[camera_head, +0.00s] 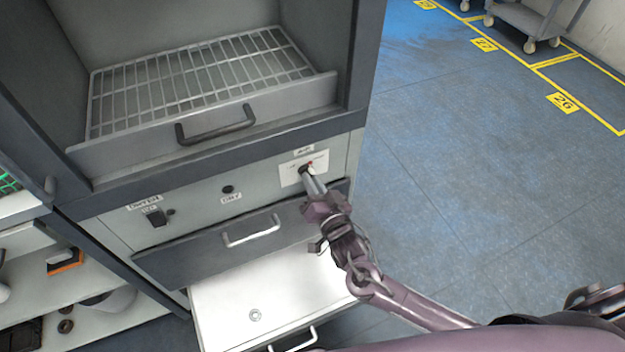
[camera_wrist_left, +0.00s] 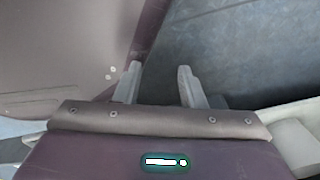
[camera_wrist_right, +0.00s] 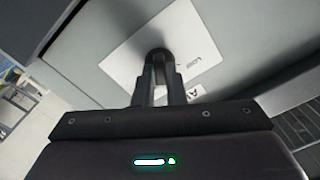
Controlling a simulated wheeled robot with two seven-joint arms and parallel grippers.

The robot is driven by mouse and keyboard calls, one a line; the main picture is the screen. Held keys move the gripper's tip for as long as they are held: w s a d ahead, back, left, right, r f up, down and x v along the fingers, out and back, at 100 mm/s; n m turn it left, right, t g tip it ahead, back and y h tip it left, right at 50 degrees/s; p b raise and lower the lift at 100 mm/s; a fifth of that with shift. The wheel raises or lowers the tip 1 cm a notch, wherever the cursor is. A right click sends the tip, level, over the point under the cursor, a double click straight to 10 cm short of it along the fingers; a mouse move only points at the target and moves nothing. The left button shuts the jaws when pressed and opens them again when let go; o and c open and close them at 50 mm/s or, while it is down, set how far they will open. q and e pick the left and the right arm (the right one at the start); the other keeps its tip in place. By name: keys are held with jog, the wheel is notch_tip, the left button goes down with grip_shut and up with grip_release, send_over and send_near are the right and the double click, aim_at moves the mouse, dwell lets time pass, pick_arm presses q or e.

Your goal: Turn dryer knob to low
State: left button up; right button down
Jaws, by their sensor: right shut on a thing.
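The dryer knob (camera_head: 304,170) is a small dark round knob on a white label plate (camera_head: 292,182) at the right end of the dryer's control panel. In the right wrist view the dark knob (camera_wrist_right: 158,54) stands in front of the white plate, with the word "LOW" to its right. My right gripper (camera_head: 311,180) is at the knob, its fingers closed around it in the right wrist view (camera_wrist_right: 159,72). The fingers hide part of the knob, so its pointing direction is unclear. My left gripper (camera_wrist_left: 156,84) is open and empty, away from the dryer panel.
Above the panel is an open chamber with a wire rack (camera_head: 200,80) and a dark handle (camera_head: 216,125). Below are a grey drawer (camera_head: 185,262) and a pulled-out white drawer (camera_head: 235,300). Shelves stand at left. Blue floor (camera_head: 470,200) is clear at right; a cart (camera_head: 520,18) stands far back.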

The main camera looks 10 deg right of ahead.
pick_arm(q)
jog(key=s+r+p, duration=0.1)
jog(key=s+p, duration=0.1)
jog(key=s+r+p, duration=0.2)
jog(key=p, duration=0.1)
jog(key=shift+s+a+r, duration=0.1)
jog(key=shift+a+r, duration=0.15)
jog(key=shift+a, duration=0.15)
pick_arm(e)
jog(key=n, duration=1.5)
jog(key=shift+n, duration=0.3)
jog(key=c, duration=1.5)
grip_release()
pick_arm(q)
jog(key=shift+f, duration=0.1)
pick_arm(e)
jog(key=s, duration=0.2)
jog(key=s+d, duration=0.1)
jog(key=s, duration=0.4)
jog(key=shift+s+d, duration=0.25)
jog(key=shift+s, duration=0.05)
